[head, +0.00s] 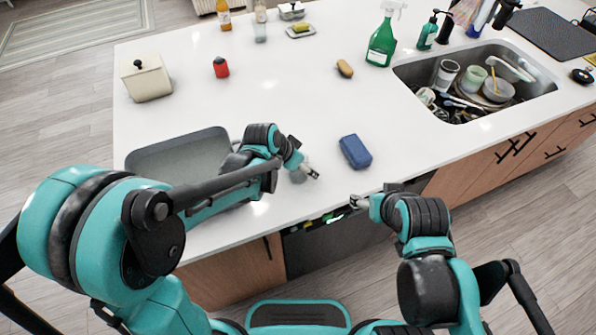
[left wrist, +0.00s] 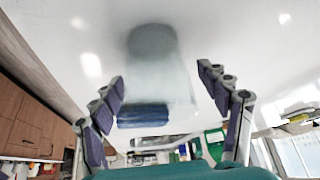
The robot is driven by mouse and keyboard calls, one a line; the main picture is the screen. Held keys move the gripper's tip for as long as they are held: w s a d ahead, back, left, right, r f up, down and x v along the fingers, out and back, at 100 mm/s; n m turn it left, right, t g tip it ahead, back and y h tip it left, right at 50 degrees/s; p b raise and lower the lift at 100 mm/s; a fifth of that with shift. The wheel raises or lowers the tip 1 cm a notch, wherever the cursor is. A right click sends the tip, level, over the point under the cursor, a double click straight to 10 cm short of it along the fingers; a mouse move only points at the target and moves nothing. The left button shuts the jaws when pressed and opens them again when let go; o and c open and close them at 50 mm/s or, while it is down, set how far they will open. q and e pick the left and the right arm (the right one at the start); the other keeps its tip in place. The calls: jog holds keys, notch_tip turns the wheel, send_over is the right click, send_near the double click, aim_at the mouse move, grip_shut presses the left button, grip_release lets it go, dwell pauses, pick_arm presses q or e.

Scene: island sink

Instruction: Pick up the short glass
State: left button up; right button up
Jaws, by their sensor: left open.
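A clear short glass (left wrist: 160,72) stands between the two spread fingers of my left gripper (left wrist: 162,88) in the left wrist view. The glass is see-through, with a darker grey round end. I see clear counter between it and each finger. In the head view my left gripper (head: 311,170) is low over the counter near its front edge, and the glass (head: 297,175) shows only as a faint shape partly hidden by it. My right gripper (head: 358,202) is at the counter's front edge, away from the glass; its finger gap is too small to read.
A blue block (head: 355,151) lies just right of the glass. A grey tray (head: 180,155) lies left, partly behind my left arm. A sink (head: 545,83) with dishes, a green spray bottle (head: 382,45) and a cream canister (head: 147,80) stand farther off. The middle counter is mostly clear.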

pick_arm(q)
jog(key=shift+w+d+f, duration=0.1)
jog(key=shift+f, duration=0.1)
jog(key=shift+r, duration=0.1)
jog(key=c, duration=1.6)
